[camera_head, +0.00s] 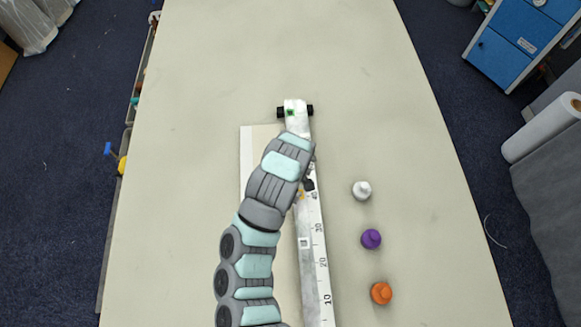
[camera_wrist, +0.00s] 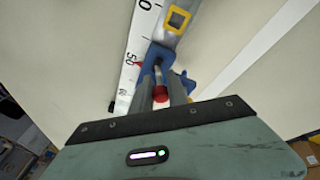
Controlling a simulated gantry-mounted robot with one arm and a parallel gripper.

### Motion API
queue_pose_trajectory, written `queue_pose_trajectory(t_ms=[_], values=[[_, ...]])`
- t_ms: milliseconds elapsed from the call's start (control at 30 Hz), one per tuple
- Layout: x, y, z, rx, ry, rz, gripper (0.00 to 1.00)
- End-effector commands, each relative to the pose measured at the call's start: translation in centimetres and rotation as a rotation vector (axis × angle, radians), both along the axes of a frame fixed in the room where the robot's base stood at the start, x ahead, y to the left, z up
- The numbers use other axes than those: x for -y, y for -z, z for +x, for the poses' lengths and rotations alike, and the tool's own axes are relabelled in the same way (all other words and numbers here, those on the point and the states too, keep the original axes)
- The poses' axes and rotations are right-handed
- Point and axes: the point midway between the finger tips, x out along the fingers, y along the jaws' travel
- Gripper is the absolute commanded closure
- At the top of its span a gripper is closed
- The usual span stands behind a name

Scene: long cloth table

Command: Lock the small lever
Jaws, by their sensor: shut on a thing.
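The small lever (camera_wrist: 159,93) has a red tip and shows in the wrist view, between the two grey fingers of my gripper (camera_wrist: 163,80). My gripper is shut on it. The lever joins a blue slider body (camera_wrist: 157,56) that sits on a white ruler rail (camera_wrist: 130,72) near the 50 mark. In the head view my arm hides the gripper and the lever, and the ruler rail (camera_head: 315,262) runs up the table beside my arm. How far the lever is turned is hard to tell.
A silver piece with a yellow-framed window (camera_wrist: 179,19) lies along the rail. White (camera_head: 362,190), purple (camera_head: 371,239) and orange (camera_head: 381,292) knobbed weights stand right of the rail. A black-ended block (camera_head: 296,111) is at its far end. The far table (camera_head: 290,45) is clear.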

Motion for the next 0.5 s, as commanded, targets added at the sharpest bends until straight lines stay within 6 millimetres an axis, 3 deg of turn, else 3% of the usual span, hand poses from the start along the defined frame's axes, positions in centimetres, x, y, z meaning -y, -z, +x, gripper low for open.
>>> queue_pose_trajectory(t_ms=[100, 500], values=[[1.1, 0.1, 0.2, -0.002, 0.008, 0.106, 1.00], [2.4, -0.1, 0.1, -0.029, 0.010, 0.427, 1.00]])
